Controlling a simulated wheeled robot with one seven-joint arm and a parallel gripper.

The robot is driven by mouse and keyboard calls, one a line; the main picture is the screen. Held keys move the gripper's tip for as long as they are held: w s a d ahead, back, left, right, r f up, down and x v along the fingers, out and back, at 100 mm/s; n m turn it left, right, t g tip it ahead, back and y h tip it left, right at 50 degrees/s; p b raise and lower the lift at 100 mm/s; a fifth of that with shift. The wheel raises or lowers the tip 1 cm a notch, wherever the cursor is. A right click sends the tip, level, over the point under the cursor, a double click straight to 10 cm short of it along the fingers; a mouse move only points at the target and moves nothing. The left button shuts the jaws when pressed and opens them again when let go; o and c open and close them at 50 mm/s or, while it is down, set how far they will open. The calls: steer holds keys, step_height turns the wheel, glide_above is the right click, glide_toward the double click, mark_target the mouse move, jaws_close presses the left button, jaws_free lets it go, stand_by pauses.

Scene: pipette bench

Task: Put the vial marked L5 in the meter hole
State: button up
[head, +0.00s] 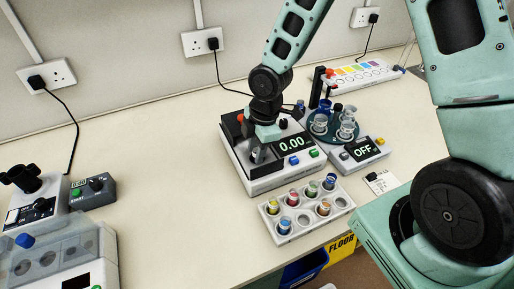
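The meter (284,178) is a white and dark box with a lit display reading 0.00 and a red button at its back left. My gripper (258,152) points down over the meter's left part, left of the display. It hides the meter hole, and I cannot tell whether its fingers are open or hold a vial. A white rack (303,236) stands in front of the meter with several colour-capped vials and some empty holes. The vial marks are too small to read, so I cannot tell which is L5.
A device reading OFF (362,149) and a dark round carousel (320,134) with clear cups stand right of the meter. A colour-striped white box (359,75) is behind.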

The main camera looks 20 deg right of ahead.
step_height(320, 180, up, 12)
steer(key=d+p, duration=0.1)
steer(key=d, duration=0.1)
steer(key=s+a+r+m, duration=0.2)
steer(key=s+m, duration=0.1)
steer(key=s, duration=0.4)
steer(key=s+a+r+m, duration=0.2)
steer(key=s+a+m, duration=0.1)
steer(key=s, duration=0.3)
steer(key=s+a+r+m+h, duration=0.1)
steer(key=s+a+r+m, duration=0.1)
steer(key=s, duration=0.5)
steer(key=shift+s+a+m, duration=0.3)
steer(key=shift+a+m, duration=0.35)
steer(key=shift+m, duration=0.45)
step_height(320, 180, down, 3)
steer(key=b, duration=0.2)
steer(key=shift+b, duration=0.4)
